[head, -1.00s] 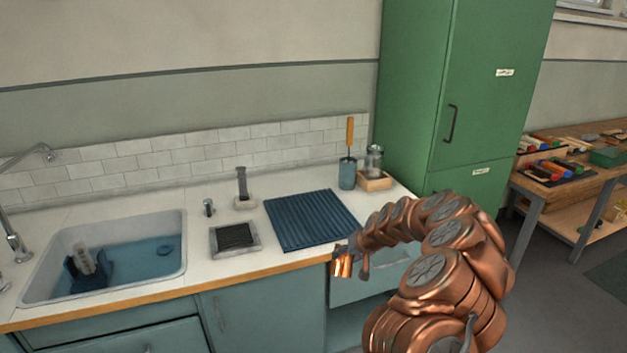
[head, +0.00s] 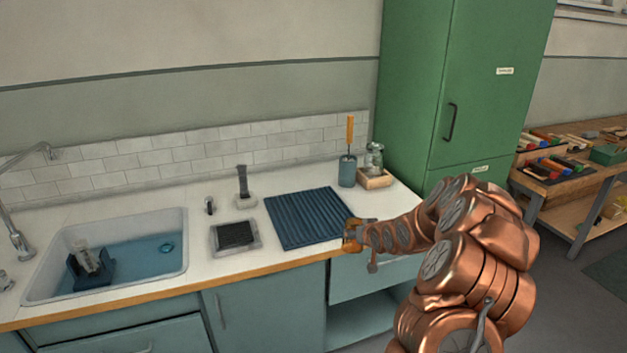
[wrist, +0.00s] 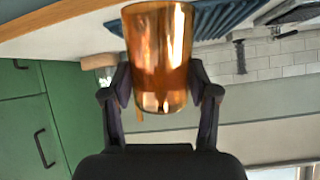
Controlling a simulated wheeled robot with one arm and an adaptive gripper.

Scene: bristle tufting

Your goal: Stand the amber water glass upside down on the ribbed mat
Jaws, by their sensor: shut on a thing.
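The amber water glass (wrist: 160,55) is clear orange and held between the two dark fingers of my gripper (wrist: 160,88). In the wrist view the counter shows at the top and the wall below, so that picture is turned over. The glass's wider-looking end points to the picture's top, on the counter side; I cannot tell for certain which end is open. In the head view the small amber glass (head: 349,246) and my gripper (head: 358,232) are at the counter's front edge, by the near right corner of the blue ribbed mat (head: 300,215). The mat is bare.
A brush in a blue cup (head: 347,172) and a wooden box with a glass jar (head: 375,178) stand behind the mat. A dark square pad in a tray (head: 235,235) lies left of it. The sink (head: 130,262) is further left; a tall green cabinet (head: 465,90) stands right.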

